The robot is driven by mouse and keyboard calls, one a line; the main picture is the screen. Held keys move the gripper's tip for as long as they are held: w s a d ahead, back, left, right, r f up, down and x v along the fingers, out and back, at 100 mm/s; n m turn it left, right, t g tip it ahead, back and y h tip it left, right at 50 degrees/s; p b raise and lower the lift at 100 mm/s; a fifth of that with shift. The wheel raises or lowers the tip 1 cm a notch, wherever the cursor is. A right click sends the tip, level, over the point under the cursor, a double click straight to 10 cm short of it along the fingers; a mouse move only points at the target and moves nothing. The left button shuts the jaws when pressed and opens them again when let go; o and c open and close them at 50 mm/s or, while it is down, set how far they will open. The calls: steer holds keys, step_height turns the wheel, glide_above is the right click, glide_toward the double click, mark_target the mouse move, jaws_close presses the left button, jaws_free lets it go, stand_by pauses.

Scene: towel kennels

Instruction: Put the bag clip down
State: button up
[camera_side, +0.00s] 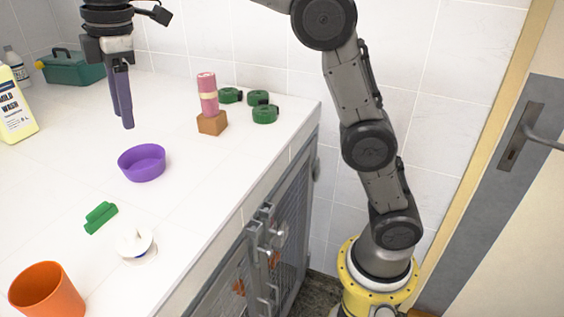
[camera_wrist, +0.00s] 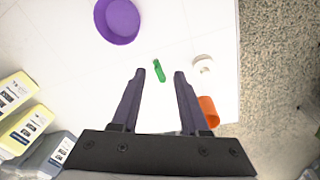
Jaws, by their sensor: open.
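The bag clip is most likely the small green clip (camera_side: 101,217) lying on the white counter, between the purple bowl and the orange cup. It also shows in the wrist view (camera_wrist: 159,71), beyond and between my fingertips. My gripper (camera_side: 127,126) hangs high over the back of the counter, pointing down, well apart from the clip. In the wrist view my gripper (camera_wrist: 160,72) has its two dark fingers spread with nothing held between them.
A purple bowl (camera_side: 142,163), a white spool-like item (camera_side: 135,246) and an orange cup (camera_side: 47,292) stand on the counter (camera_side: 190,200). Green round items (camera_side: 264,114) and a pink roll on a wooden block (camera_side: 212,124) are at the back right. A yellow-labelled bottle (camera_side: 14,105) stands left.

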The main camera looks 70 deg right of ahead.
steer(key=s+d+m+t, duration=0.1)
steer(key=s+d+m, duration=0.3)
steer(key=s+d, duration=0.3)
steer(key=s+d+f+m+t, duration=0.1)
steer(key=s+d+f+m, duration=0.2)
steer(key=s+f, duration=0.3)
steer(key=s+d+f+m+t, duration=0.2)
steer(key=s+f+m, duration=0.3)
steer(key=s, duration=1)
steer(key=shift+d+f+m, duration=0.4)
steer(key=shift+d+f, duration=0.45)
steer(key=shift+f, duration=0.05)
steer(key=shift+s, duration=0.1)
